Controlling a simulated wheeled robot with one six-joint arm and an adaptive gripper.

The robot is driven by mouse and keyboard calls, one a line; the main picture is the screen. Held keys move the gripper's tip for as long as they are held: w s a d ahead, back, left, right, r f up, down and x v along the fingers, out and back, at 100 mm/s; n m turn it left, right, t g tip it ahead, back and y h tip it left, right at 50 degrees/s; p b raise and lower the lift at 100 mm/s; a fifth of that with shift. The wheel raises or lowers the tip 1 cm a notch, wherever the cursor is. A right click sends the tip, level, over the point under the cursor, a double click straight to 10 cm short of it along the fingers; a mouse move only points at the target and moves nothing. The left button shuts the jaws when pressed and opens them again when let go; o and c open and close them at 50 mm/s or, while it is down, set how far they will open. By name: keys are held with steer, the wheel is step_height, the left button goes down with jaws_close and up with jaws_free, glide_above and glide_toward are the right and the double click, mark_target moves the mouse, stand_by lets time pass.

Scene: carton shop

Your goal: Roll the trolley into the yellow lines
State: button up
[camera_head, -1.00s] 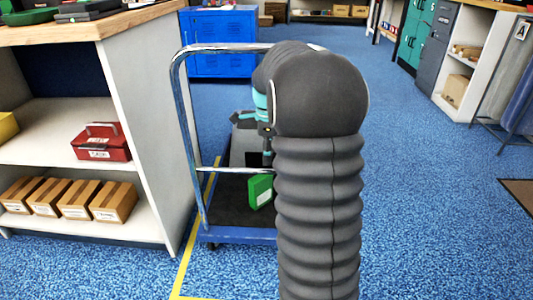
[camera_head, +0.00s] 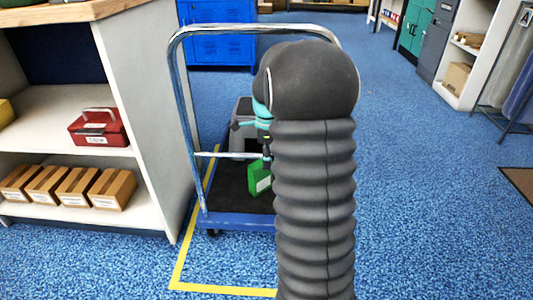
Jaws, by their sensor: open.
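The trolley (camera_head: 232,219) has a blue-edged dark deck and a tall chrome push handle (camera_head: 178,85) on the near side. It stands upright beside the white shelf unit. A yellow line (camera_head: 187,240) runs along its left side, and another (camera_head: 225,290) crosses the floor in front of its near edge. The right and far lines are hidden or out of sight. A green box (camera_head: 259,180) shows at the deck. My gripper (camera_head: 262,135) is mostly hidden behind my dark ribbed arm, near the handle's plane. It is open. I cannot tell whether it touches the handle.
The white shelf unit (camera_head: 140,110) stands close on the left, with a red case (camera_head: 98,128) and several cartons. A blue cabinet (camera_head: 218,35) stands behind the trolley. The blue floor (camera_head: 430,200) on the right is open. Shelving and a rack (camera_head: 510,100) line the far right.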

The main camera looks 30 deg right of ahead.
jaws_close()
steer(key=shift+a, duration=0.1)
stand_by(0.3)
